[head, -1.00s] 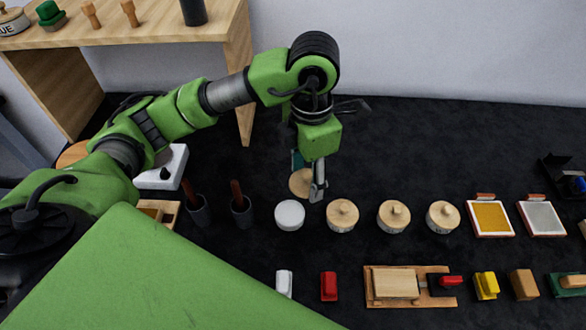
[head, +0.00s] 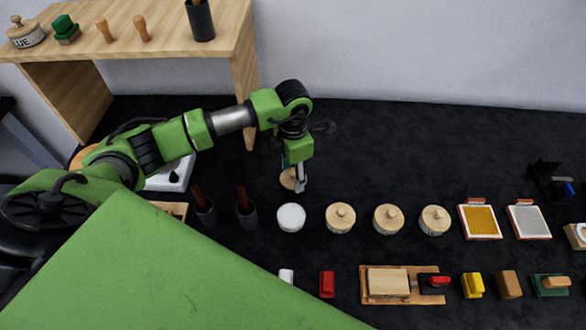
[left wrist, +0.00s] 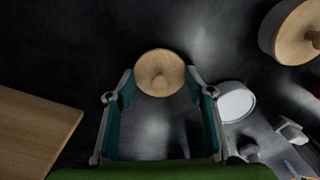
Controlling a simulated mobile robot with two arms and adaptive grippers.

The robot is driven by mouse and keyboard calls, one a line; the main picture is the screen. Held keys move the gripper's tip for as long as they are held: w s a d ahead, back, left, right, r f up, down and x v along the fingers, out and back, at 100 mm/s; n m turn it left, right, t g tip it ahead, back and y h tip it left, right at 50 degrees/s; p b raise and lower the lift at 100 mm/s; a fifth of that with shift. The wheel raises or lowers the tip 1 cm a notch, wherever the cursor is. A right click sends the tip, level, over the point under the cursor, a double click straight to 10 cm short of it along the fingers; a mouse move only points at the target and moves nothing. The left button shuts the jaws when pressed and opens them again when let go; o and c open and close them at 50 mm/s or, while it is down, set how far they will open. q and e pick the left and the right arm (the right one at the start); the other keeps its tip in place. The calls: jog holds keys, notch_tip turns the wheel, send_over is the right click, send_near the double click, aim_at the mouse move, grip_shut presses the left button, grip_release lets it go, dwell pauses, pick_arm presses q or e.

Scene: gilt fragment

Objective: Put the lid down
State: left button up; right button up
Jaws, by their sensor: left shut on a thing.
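The lid (head: 288,180) is a round, pale wooden disc with a knob. My left gripper (head: 298,182) is shut on it, just behind the open pot. In the left wrist view the lid (left wrist: 160,72) shows between the fingertips of the gripper (left wrist: 160,84), over the dark surface. I cannot tell whether the lid touches that surface. My right gripper is not in view.
Lidded wooden pots (head: 340,218) stand right of the open pot, then an ochre pad (head: 481,221) and a grey pad (head: 528,220). Two dark cups (head: 247,215) stand to its left. A wooden table (head: 165,45) is at back left.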

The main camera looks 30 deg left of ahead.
aim_at(293, 172)
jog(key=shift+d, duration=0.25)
pick_arm(q)
jog(key=shift+f+b, duration=0.3)
jog(key=shift+b, duration=0.05)
jog(key=o, duration=0.9)
jog(key=shift+r, duration=0.15)
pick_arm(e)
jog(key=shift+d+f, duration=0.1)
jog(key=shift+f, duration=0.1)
pick_arm(q)
jog(key=shift+r+p, duration=0.25)
jog(key=shift+p, duration=0.15)
jog(key=shift+w+r+b, duration=0.15)
jog(key=shift+r+b, duration=0.2)
jog(key=shift+b, duration=0.05)
notch_tip(293, 172, up, 11)
jog(key=b, duration=0.3)
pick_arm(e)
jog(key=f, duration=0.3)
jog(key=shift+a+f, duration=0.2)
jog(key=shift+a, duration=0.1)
